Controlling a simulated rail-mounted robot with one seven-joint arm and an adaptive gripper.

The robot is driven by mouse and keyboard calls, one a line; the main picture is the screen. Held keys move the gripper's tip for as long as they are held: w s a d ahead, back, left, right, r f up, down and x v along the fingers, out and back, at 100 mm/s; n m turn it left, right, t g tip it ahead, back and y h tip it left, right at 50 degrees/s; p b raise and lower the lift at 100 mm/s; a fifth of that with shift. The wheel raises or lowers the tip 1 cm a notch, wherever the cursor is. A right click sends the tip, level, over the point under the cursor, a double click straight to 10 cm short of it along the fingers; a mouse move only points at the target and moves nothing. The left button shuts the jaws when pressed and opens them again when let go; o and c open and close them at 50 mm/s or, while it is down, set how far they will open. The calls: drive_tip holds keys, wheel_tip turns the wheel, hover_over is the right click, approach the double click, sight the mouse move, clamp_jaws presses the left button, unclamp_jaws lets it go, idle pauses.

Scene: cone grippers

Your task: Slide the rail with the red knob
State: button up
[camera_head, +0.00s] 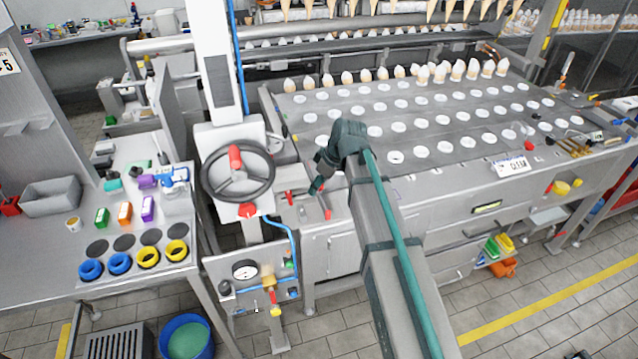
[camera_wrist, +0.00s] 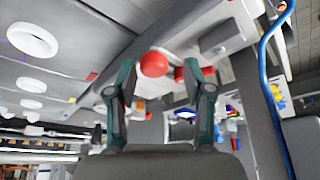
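A round red knob (camera_wrist: 153,64) shows in the wrist view just ahead of my gripper (camera_wrist: 160,76), between the lines of its two green fingers. The fingers are spread apart and hold nothing. I cannot tell how deep the knob lies between the fingertips. A second red piece (camera_wrist: 178,74) shows beside the right finger. In the head view my gripper (camera_head: 317,185) points down over the left end of the machine table. A small red part (camera_head: 290,198) is left of it and another red part (camera_head: 327,214) is below it. The rail itself is not clearly distinguishable.
A handwheel (camera_head: 238,172) on a grey column stands left of my gripper, with a red knob (camera_head: 246,210) under it. The perforated machine table (camera_head: 420,125) holds cones at its back. A blue hose (camera_wrist: 268,70) runs along the wrist view's right side.

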drive_tip(key=shift+d+r, duration=0.1)
drive_tip(key=shift+d, duration=0.05)
drive_tip(key=shift+r, duration=0.25)
drive_tip(key=v, duration=1.1)
drive_tip(key=shift+r, duration=0.15)
